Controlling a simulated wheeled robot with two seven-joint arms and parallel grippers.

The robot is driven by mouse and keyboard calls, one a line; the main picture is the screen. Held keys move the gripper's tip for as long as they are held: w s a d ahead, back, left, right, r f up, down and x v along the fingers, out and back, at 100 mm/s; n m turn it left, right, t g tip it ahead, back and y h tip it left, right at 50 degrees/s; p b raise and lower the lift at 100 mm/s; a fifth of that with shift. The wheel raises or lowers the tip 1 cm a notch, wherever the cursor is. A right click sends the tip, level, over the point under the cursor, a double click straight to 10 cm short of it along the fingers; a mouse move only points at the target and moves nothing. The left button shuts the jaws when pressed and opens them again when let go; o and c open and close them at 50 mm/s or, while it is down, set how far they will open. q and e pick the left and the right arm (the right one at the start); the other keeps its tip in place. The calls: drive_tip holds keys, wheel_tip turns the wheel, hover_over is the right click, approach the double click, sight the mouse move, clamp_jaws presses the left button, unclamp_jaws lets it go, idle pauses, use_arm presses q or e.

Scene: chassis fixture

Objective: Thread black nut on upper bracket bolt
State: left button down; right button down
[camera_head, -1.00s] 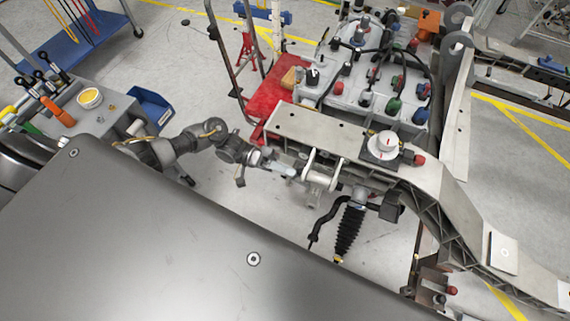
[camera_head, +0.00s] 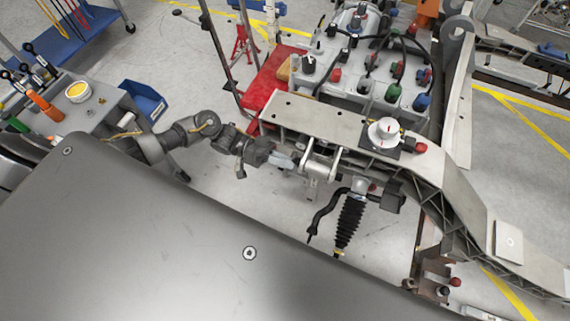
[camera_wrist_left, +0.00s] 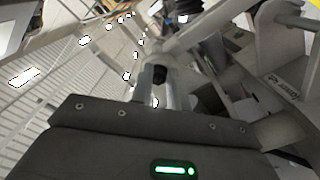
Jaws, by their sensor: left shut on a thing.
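My left gripper (camera_head: 290,162) reaches in from the left, its fingertips close to the left side of the pale upper bracket (camera_head: 318,166) under the chassis rail. In the left wrist view, its two grey fingers (camera_wrist_left: 158,88) are shut on a small dark piece, the black nut (camera_wrist_left: 157,74). In the head view, the nut is too small or hidden to make out. The bracket bolt cannot be made out clearly, and I cannot tell whether the nut touches it. My right gripper is not in view.
The grey chassis rail (camera_head: 345,128) runs above the bracket. A black ribbed damper boot (camera_head: 349,222) and a curved black bar (camera_head: 322,214) hang below it. A red cart (camera_head: 270,85) stands behind. A tool bench (camera_head: 88,112) and blue bin (camera_head: 145,100) are at left.

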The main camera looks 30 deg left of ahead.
use_arm(q)
drive_tip(key=shift+w+m, duration=0.15)
drive_tip(key=shift+m, duration=0.75)
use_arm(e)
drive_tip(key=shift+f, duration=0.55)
use_arm(q)
drive_tip(key=shift+f+m+b, duration=0.3)
drive_tip(key=shift+m+b, duration=0.6)
drive_tip(key=shift+b, duration=0.25)
drive_tip(key=c, duration=1.7)
unclamp_jaws()
drive_tip(key=shift+w+r+p, duration=0.1)
drive_tip(key=shift+r+p, duration=0.2)
drive_tip(key=shift+r, duration=0.05)
drive_tip(key=o, duration=0.4)
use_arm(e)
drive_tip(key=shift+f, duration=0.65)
use_arm(q)
drive_tip(key=shift+a+f, duration=0.1)
